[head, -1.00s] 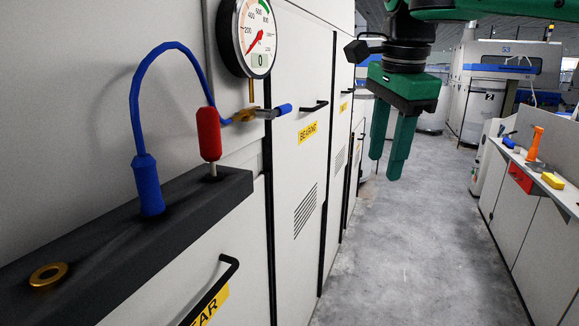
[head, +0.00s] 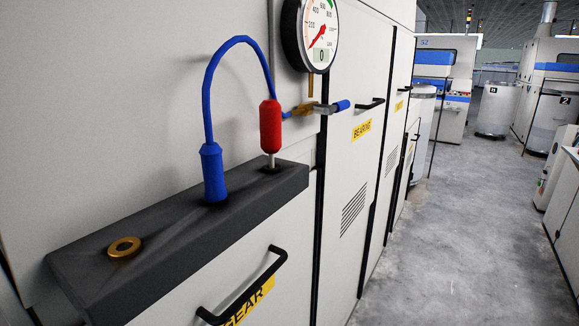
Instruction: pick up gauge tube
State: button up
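The gauge tube (head: 208,100) is a blue hose that arches up beside the grey-white cabinet wall. Its thick blue end (head: 212,172) stands upright on the dark ledge (head: 75,262). Its other end runs down behind the red handle towards the brass fitting (head: 303,109) under the round gauge (head: 318,35). My gripper is out of view now; in the earlier head frame it hung open and empty at the upper right, away from the tube.
A red handle (head: 270,126) on a pale stem stands on the ledge close to the tube. A brass ring (head: 124,247) lies at the ledge's near end. A black door handle (head: 245,290) juts out below. The grey floor (head: 450,230) is clear at right.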

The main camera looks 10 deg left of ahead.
aim_at(215, 190)
jog(key=u, duration=0.95)
jog(key=k, duration=0.6)
jog(key=u, duration=0.35)
jog(key=i, duration=0.5)
jog(key=z, duration=0.05)
